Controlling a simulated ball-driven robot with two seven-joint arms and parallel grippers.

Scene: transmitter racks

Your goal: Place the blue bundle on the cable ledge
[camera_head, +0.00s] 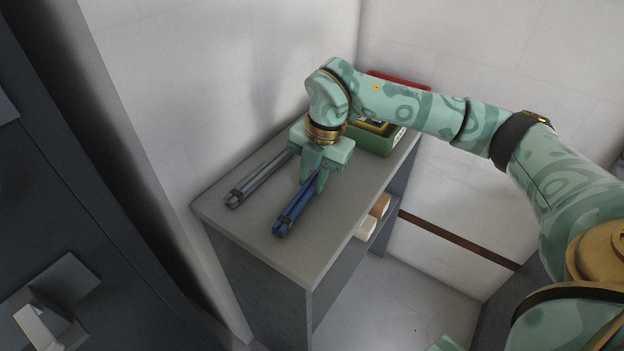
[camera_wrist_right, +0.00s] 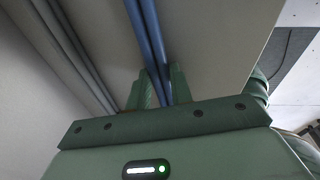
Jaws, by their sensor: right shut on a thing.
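The blue bundle (camera_head: 293,209) is a thin tied bunch of rods or cables over the grey top of a shelf unit (camera_head: 285,250). My right gripper (camera_head: 313,185) reaches down onto it from above and is shut on it. In the right wrist view the blue bundle (camera_wrist_right: 150,45) runs between the two fingers (camera_wrist_right: 160,88). I cannot tell whether the bundle touches the top or is slightly above it. The far part of the bundle is hidden under the gripper. My left gripper is not in view. I cannot clearly identify a cable ledge.
A grey bundle (camera_head: 258,180) lies beside the blue one, nearer the wall; it also shows in the right wrist view (camera_wrist_right: 70,50). A green bin (camera_head: 377,138) and a red object (camera_head: 400,80) stand at the back. Rolls (camera_head: 367,228) sit on a lower shelf. The front top is clear.

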